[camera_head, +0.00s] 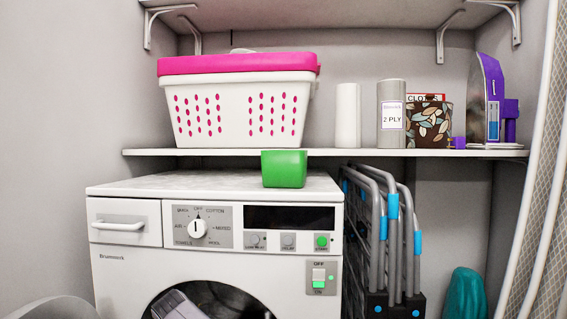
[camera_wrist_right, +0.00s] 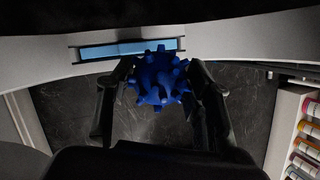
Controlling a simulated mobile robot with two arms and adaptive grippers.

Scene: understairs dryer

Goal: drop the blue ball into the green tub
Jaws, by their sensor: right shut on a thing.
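The green tub (camera_head: 284,169) stands on top of the white dryer (camera_head: 215,187), near the front edge and right of its middle. It is upright; its inside is hidden from this angle. The blue ball (camera_wrist_right: 160,80) has blunt spikes and shows in the right wrist view. My right gripper (camera_wrist_right: 162,72) is shut on it, one dark finger on each side. The ball is held above a dark floor. The tub is not in the right wrist view. Neither gripper shows in the head view, and my left gripper is not seen.
A folded rack (camera_head: 384,240) stands right of the dryer. Several bottles (camera_wrist_right: 306,148) line a shelf in the wrist view.

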